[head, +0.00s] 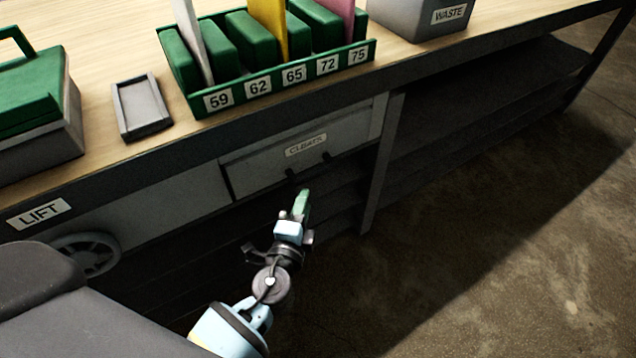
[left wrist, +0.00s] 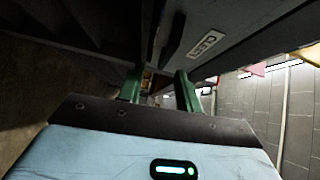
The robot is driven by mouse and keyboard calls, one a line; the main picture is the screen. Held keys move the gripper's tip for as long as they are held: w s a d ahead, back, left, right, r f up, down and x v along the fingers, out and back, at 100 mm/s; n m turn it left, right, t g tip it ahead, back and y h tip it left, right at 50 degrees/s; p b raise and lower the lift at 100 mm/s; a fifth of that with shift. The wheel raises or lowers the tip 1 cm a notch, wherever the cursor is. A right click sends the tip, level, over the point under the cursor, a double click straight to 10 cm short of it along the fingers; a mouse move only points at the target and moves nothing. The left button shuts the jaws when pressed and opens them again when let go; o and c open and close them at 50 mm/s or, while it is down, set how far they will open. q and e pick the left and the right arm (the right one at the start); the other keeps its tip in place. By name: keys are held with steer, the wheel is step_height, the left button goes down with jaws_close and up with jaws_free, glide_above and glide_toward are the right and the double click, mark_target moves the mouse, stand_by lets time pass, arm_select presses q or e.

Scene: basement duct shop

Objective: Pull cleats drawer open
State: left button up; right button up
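The drawer labelled CLEATS (head: 340,134) is a grey front under the workbench top. It looks shut, with a dark handle (head: 308,165) along its lower part. The drawer's label also shows in the left wrist view (left wrist: 208,43), with a dark bar, seemingly the handle (left wrist: 178,30), beside it. My left gripper (head: 303,200) is just below and in front of the handle, with green fingers pointing up toward it. In the left wrist view the fingers (left wrist: 160,88) are apart, with no handle visibly gripped between them. My right gripper is not in view.
On the bench (head: 100,85) stand a green rack (head: 285,82) with numbered slots, a small grey tray (head: 140,106), a green-lidded box (head: 35,105) and a WASTE bin (head: 418,18). A bench leg (head: 380,165) stands right of the drawer. The floor (head: 540,230) at right is clear.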

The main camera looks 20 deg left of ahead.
mark_target(314, 177)
arm_select(q)
steer(key=shift+w+d+r+m+t, duration=0.15)
steer(key=shift+w+r+m+t, duration=0.25)
steer(key=shift+w, duration=0.35)
steer(key=shift+w+a+b, duration=0.1)
steer(key=shift+w+a, duration=0.05)
steer(key=shift+w, duration=1.1)
steer(key=shift+w+a+b, duration=0.1)
steer(key=shift+w+a, duration=0.1)
steer(key=shift+w, duration=1.1)
steer(key=shift+w+a+b, duration=0.1)
steer(key=shift+w+a, duration=0.05)
steer(key=shift+w, duration=1.1)
steer(key=shift+c, duration=0.2)
jaws_close()
